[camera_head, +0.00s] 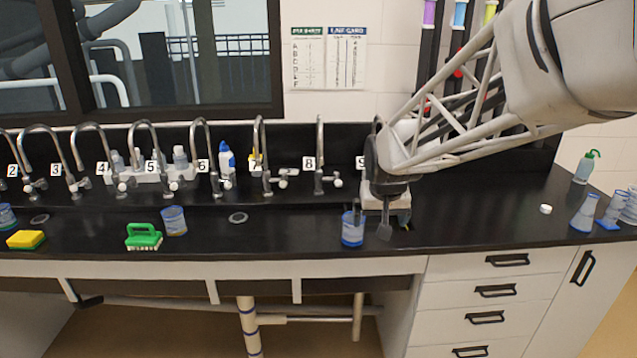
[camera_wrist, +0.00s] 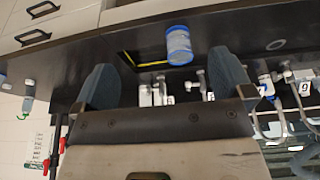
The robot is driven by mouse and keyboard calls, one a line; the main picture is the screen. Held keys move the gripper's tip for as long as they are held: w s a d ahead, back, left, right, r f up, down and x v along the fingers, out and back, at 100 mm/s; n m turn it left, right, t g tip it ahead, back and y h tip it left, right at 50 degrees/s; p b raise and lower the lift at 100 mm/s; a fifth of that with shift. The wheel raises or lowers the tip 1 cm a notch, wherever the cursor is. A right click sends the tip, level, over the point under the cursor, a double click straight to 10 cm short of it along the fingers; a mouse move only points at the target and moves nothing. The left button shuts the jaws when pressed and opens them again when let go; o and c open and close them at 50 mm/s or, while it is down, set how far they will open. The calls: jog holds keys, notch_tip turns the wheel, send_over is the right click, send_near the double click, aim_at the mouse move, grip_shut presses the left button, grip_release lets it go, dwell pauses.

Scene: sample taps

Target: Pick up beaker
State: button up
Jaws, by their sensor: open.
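A clear beaker (camera_head: 352,231) with blue markings stands upright near the front edge of the black counter, below tap 9. My gripper (camera_head: 370,222) is open and points down beside it; one finger shows just right of the beaker and the other is partly hidden behind it. In the wrist view the beaker (camera_wrist: 179,46) appears beyond the two spread fingers of my gripper (camera_wrist: 162,62), in line with the gap. I cannot tell whether a finger touches it. Another beaker (camera_head: 174,221) stands further left, and one more (camera_head: 6,216) is at the left edge.
A green brush (camera_head: 144,237) and a yellow sponge (camera_head: 26,240) lie on the counter at left. A row of numbered taps lines the back. Flasks (camera_head: 584,213) and a green-capped bottle (camera_head: 585,168) stand at right.

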send_over(353, 229)
notch_tip(353, 229, down, 9)
jog(key=shift+w+d+t, duration=0.15)
jog(key=shift+w+t, duration=0.15)
jog(key=shift+t, duration=0.1)
jog(key=shift+f, duration=0.1)
jog(key=shift+x, duration=1.25)
jog(key=shift+x, duration=2.6)
jog(key=shift+w+d, duration=0.1)
jog(key=shift+w, duration=0.1)
jog(key=c, duration=1)
